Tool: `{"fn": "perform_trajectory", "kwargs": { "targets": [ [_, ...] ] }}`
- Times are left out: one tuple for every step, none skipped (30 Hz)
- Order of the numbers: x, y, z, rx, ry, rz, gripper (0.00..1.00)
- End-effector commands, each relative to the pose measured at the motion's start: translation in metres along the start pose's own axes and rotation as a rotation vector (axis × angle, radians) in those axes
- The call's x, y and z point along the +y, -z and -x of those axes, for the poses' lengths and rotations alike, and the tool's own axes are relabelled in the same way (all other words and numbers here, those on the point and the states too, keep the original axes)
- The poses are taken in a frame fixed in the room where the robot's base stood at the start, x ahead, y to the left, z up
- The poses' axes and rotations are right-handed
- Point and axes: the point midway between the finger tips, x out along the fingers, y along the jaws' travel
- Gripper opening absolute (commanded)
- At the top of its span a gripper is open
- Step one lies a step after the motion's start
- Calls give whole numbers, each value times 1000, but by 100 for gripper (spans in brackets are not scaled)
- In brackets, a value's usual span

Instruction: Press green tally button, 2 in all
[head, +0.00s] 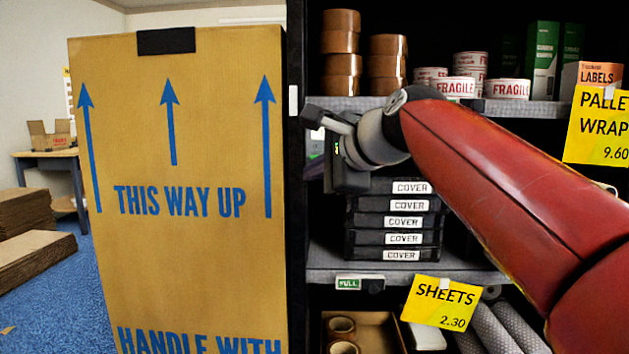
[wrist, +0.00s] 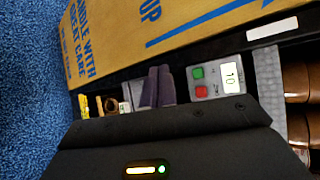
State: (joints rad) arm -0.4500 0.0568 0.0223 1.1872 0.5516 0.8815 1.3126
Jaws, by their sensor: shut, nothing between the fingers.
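The tally counter is a grey box (wrist: 218,80) in the wrist view, right of my fingers. It has a green button (wrist: 198,72), a red button (wrist: 201,91) and a pale display (wrist: 231,76) that seems to read 10, though it is small and tilted. My gripper (wrist: 157,86) is shut and empty, its two dark fingers together. The fingertips lie left of the green button and apart from it in the picture; their depth gap cannot be told. In the head view, my wrist hides most of that spot and the buttons do not show.
A tall carton (head: 180,190) marked THIS WAY UP stands close on the left. The shelf holds stacked COVER boxes (head: 398,222), tape rolls (head: 341,55) and FRAGILE rolls (head: 455,87). Yellow price cards (head: 440,303) hang from the shelf edges. Blue floor (head: 85,290) is left of the carton.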

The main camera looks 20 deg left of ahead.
Motion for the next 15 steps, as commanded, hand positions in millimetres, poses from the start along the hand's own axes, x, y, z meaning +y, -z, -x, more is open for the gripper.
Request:
{"fn": "perform_trajectory", "kwargs": {
  "targets": [
    [2,0,0,1,0,0,0],
    [1,0,1,1,0,-1,0],
    [1,-1,2,2,-1,-1,0],
    [0,-1,2,2,-1,-2,0],
    [0,-1,2,2,-1,-2,0],
    [0,-1,2,2,-1,-2,0],
    [0,-1,2,2,-1,-2,0],
    [0,-1,2,2,-1,-2,0],
    [0,-1,2,2,-1,-2,0],
    [0,-1,2,2,-1,-2,0],
    [0,0,2,2,-1,-2,0],
    [-1,0,1,2,-1,-2,0],
    [-2,0,0,2,-1,-2,0],
    [-2,1,0,2,-1,-2,0],
    [-4,2,-2,2,-1,-2,0]
  ]
}}
